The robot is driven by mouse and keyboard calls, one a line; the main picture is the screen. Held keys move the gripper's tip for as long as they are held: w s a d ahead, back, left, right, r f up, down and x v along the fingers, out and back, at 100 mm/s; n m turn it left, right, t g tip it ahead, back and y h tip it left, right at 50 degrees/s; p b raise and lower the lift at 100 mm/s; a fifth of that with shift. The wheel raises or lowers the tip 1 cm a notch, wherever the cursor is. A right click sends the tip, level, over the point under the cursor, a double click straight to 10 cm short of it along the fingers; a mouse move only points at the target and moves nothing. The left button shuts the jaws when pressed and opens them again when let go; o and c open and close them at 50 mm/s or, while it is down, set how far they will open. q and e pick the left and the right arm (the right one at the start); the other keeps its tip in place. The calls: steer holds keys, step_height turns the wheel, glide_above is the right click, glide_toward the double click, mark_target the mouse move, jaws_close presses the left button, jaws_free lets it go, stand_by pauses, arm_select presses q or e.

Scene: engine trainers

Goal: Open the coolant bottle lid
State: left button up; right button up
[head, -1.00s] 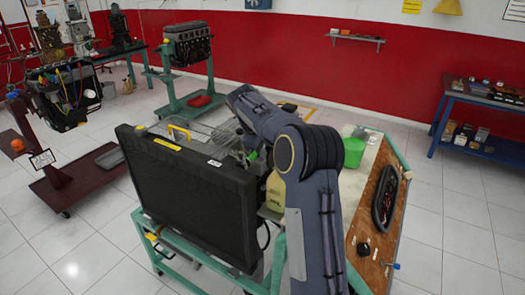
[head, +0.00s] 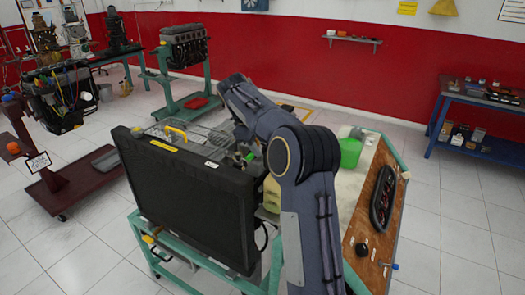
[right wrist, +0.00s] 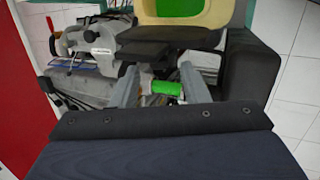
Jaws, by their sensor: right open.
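A pale yellow bottle (head: 272,193), likely the coolant bottle, stands behind the black radiator panel, partly hidden by my right arm. A yellow container with a green patch (right wrist: 180,8) shows at the top of the right wrist view; it looks like the same bottle. My right gripper (right wrist: 158,82) is open, its two fingers apart and pointing into the engine frame. A bright green cylindrical piece (right wrist: 166,88) shows between and beyond the fingertips; I cannot tell whether it is the lid. In the head view my right gripper (head: 242,145) is mostly hidden. My left gripper is out of view.
The black radiator panel (head: 190,205) stands upright in front of the engine on a green wheeled frame. Tiled floor is clear around the stand.

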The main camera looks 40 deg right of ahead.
steer(key=v, duration=0.4)
